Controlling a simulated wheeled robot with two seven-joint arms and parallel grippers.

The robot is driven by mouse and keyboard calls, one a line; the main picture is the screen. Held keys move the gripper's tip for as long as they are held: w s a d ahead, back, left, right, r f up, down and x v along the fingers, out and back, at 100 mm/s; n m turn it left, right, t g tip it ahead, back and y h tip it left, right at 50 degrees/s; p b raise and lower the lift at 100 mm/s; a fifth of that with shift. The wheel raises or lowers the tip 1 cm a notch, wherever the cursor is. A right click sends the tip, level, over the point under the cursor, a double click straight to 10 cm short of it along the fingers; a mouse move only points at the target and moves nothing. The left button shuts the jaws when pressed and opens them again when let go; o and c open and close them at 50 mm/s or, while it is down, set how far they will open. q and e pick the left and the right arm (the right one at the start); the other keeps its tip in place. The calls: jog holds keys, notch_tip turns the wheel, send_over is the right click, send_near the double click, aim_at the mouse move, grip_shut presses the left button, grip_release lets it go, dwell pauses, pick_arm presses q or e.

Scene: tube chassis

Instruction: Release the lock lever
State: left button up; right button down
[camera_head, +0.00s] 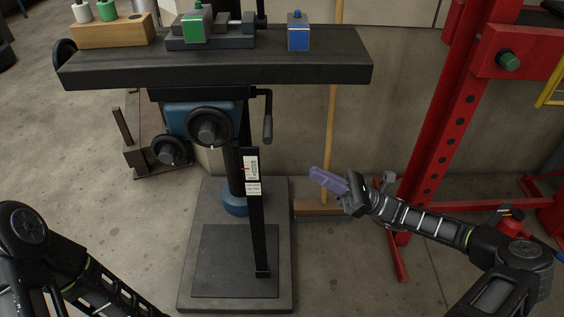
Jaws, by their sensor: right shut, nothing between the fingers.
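The lock lever (268,118) is a black crank with a grey handle under the right part of the dark table (215,76). Its handle hangs straight down beside the blue housing (180,117). My right gripper (318,176) has purple fingers, shut and empty. It is below and to the right of the lever handle, clearly apart from it, and points up and to the left. My left arm shows at the lower left; its gripper is out of the frame.
A black upright with a scale label (251,170) rises from the grey base plate (233,262). Handwheels (208,127) sit left of the lever. A broom (333,130) leans behind my right gripper. A red frame (450,120) stands right. A blue block (298,33) stands on the table.

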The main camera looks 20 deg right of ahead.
jog(key=shift+r, duration=0.1)
jog(key=d+r+b+x, duration=0.1)
jog(key=b+x, duration=0.3)
jog(key=x, duration=0.9)
jog(key=shift+s+d+r, duration=0.25)
jog(key=shift+d+r, duration=0.05)
jog(key=shift+r, duration=0.35)
